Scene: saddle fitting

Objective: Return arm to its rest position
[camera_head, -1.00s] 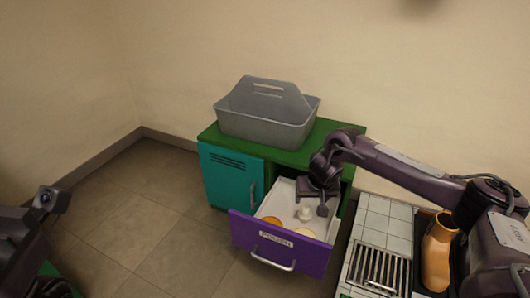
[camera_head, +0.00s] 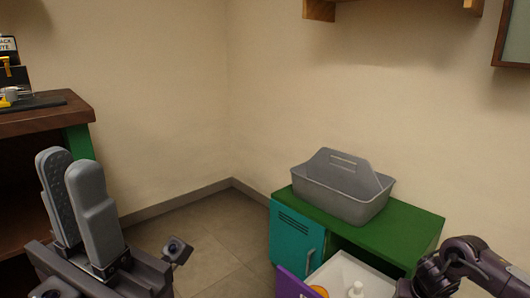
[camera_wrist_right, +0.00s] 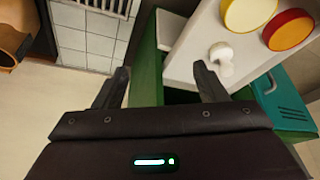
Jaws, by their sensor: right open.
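My left gripper (camera_head: 82,205) stands up at the left of the head view, its two grey padded fingers apart and nothing visible between them.
A grey tote (camera_head: 342,190) stands on top. A wooden shelf unit (camera_head: 45,118) stands at left. A tiled surface (camera_wrist_right: 90,35) lies nearby.

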